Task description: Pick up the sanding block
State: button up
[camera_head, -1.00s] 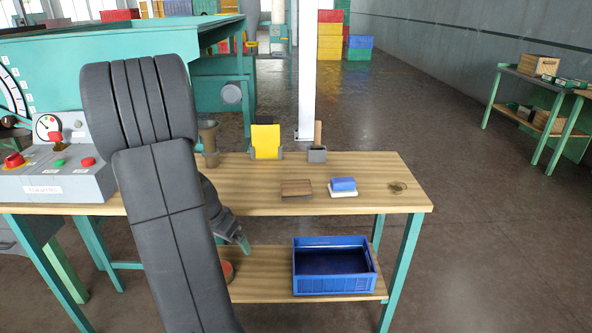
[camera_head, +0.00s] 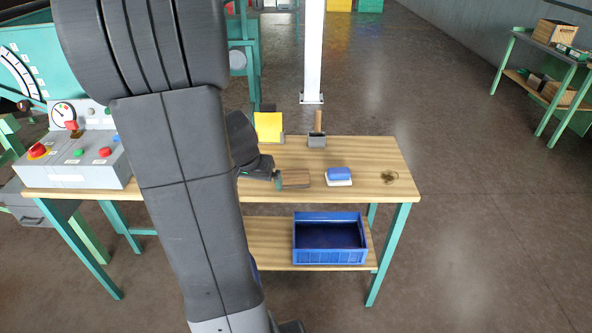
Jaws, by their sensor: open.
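A brown wooden block (camera_head: 296,180), which looks like the sanding block, lies flat on the bench top (camera_head: 352,150). My gripper (camera_head: 276,181) is at the block's left end, low near the bench top, and is open. Its teal fingertip shows right beside the block's end; whether it touches or reaches around the block I cannot tell. My arm hides most of the gripper's far side. A blue block on a white base (camera_head: 339,176) lies just right of the brown block.
A yellow pad in a holder (camera_head: 268,127) and a grey holder with an upright wooden handle (camera_head: 317,139) stand at the back. A dark ring-shaped patch (camera_head: 389,177) is at right. A blue crate (camera_head: 330,258) sits on the lower shelf. A control box (camera_head: 78,160) stands left.

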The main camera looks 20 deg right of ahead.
aim_at(294, 179)
jog(key=l+u, duration=0.5)
jog(key=l, duration=0.75)
